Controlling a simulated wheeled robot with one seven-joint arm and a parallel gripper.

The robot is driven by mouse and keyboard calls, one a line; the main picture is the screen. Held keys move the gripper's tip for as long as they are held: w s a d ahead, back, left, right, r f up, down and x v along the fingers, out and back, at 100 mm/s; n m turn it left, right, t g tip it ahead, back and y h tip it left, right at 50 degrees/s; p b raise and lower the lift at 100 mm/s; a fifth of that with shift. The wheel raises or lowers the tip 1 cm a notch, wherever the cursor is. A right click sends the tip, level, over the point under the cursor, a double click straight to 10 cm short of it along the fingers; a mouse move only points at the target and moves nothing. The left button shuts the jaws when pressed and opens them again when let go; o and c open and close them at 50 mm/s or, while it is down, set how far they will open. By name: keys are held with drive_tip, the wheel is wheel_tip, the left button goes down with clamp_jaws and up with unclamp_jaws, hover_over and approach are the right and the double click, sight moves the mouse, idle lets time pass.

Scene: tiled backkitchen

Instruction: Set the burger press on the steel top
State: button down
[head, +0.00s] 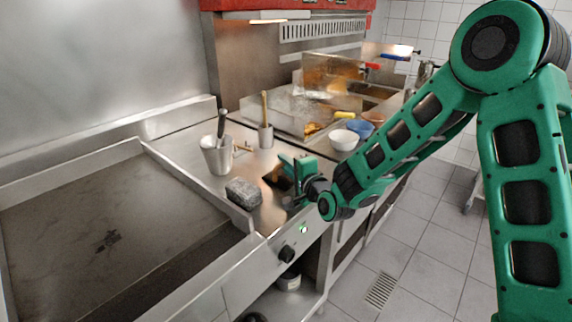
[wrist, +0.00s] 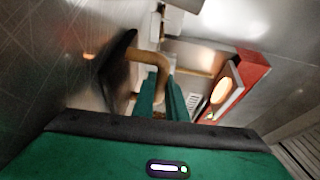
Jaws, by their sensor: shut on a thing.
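The burger press (wrist: 120,72) shows in the wrist view as a dark plate seen nearly edge-on, with a curved tan handle (wrist: 152,57). My gripper (wrist: 165,88) is shut on that handle, one green finger on each side. In the head view my gripper (head: 297,166) is over the front part of the steel top (head: 196,184), right of the grey block. The press shows there only as a small dark patch (head: 282,178) beside the fingers, partly hidden. I cannot tell whether the plate touches the steel top.
A grey block (head: 243,193) lies on the steel top near the griddle (head: 110,235). A metal pot with utensils (head: 216,157) and a smaller steel holder (head: 266,137) stand behind. A white bowl (head: 344,140) and a blue bowl (head: 361,128) are at right.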

drive_tip(key=c, duration=1.8)
unclamp_jaws()
drive_tip(key=shift+f, duration=0.1)
drive_tip(key=shift+o, duration=0.2)
drive_tip(key=v, duration=1)
drive_tip(key=shift+s+d, duration=0.2)
drive_tip(key=shift+d, duration=0.05)
drive_tip(key=shift+v, duration=0.75)
